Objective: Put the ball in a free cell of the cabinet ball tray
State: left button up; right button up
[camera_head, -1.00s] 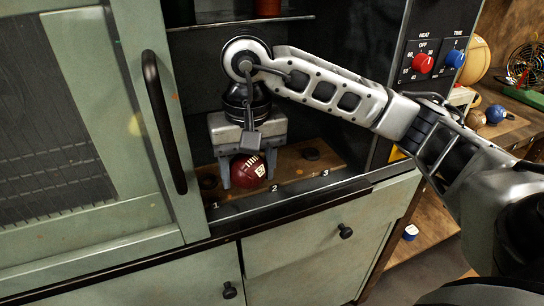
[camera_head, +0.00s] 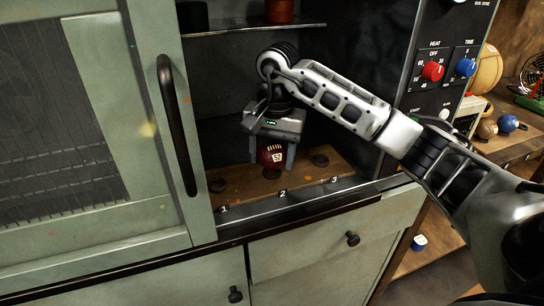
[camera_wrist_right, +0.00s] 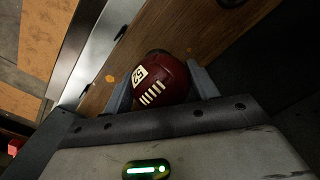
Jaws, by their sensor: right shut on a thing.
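The ball is dark red with white lace marks and a square label; it shows in the head view (camera_head: 271,153) and the right wrist view (camera_wrist_right: 165,85). My right gripper (camera_head: 272,163) is shut on it, one finger on each side. The wooden ball tray (camera_head: 243,192) lies inside the cabinet, marked 1, 2 and 3. Cell 1 (camera_head: 217,185) and cell 3 (camera_head: 320,160) look empty. The ball is at the middle cell, marked 2 (camera_head: 271,173), whose dark ring shows just below it. I cannot tell whether the ball touches the tray. My left gripper is not in view.
A shelf (camera_head: 255,28) with a dark and a red container is above the gripper. The cabinet door with its black handle (camera_head: 177,125) stands at the left, and the control panel (camera_head: 440,75) at the right. More balls (camera_head: 507,123) lie on the right-hand bench.

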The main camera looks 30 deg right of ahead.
aim_at(276, 143)
jog(key=shift+f, duration=0.4)
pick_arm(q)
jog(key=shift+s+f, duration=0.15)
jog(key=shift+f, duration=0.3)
pick_arm(e)
jog(key=shift+f, duration=0.15)
jog(key=o, duration=1)
jog(key=shift+o, duration=0.2)
jog(key=r, duration=1.1)
jog(key=shift+s+d+r, duration=0.2)
jog(key=shift+s, duration=0.05)
jog(key=shift+r, duration=0.3)
jog(key=shift+r+p, duration=0.1)
jog(key=shift+p, duration=0.2)
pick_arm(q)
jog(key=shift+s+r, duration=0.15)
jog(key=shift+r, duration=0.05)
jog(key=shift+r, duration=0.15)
